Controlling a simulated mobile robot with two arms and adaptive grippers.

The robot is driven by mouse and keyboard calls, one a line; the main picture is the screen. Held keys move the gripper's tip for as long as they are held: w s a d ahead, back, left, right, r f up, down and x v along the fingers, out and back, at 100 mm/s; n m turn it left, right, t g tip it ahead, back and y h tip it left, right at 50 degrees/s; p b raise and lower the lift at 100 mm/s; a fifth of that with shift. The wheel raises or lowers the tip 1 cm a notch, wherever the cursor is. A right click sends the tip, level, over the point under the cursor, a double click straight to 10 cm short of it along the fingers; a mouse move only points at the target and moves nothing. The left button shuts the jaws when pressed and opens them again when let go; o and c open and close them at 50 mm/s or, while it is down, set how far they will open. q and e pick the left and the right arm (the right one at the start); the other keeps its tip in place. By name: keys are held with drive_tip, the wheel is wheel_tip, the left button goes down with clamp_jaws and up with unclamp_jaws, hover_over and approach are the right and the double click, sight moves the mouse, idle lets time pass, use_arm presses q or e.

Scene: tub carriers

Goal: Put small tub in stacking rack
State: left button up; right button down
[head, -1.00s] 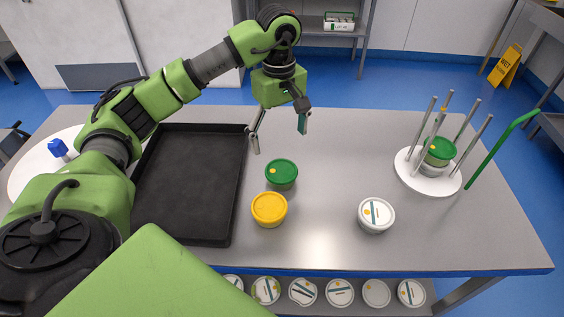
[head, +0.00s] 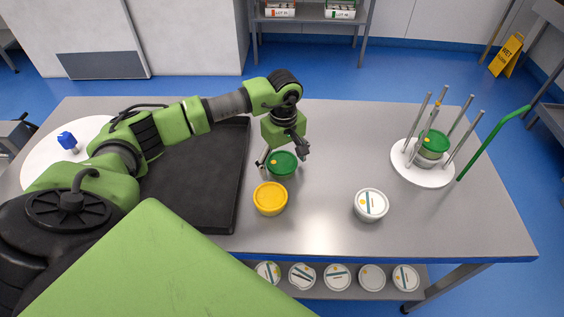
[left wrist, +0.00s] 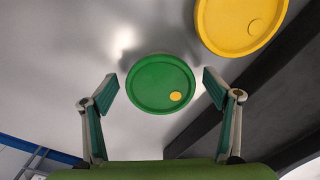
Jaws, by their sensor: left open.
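A small tub with a green lid (head: 282,163) stands upright on the steel table; it also shows in the left wrist view (left wrist: 160,84). My left gripper (head: 284,157) is open just above it. In the left wrist view the fingertips of my left gripper (left wrist: 162,82) are apart, one on each side of the green lid, with gaps visible. The stacking rack (head: 423,176), a white round base with upright metal posts, stands at the table's right; a green-lidded tub (head: 433,144) sits between its posts. My right gripper is not in view.
A yellow-lidded tub (head: 270,199) stands close in front of the green one. A white-lidded tub (head: 371,205) stands to the right. A black tray (head: 215,200) lies to the left. A green curved bar (head: 490,138) rises beside the rack. Table between tubs and rack is mostly clear.

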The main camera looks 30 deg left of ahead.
use_arm(q)
drive_tip(key=shift+f, duration=0.25)
drive_tip(key=shift+r, duration=0.1)
drive_tip(key=c, duration=1.5)
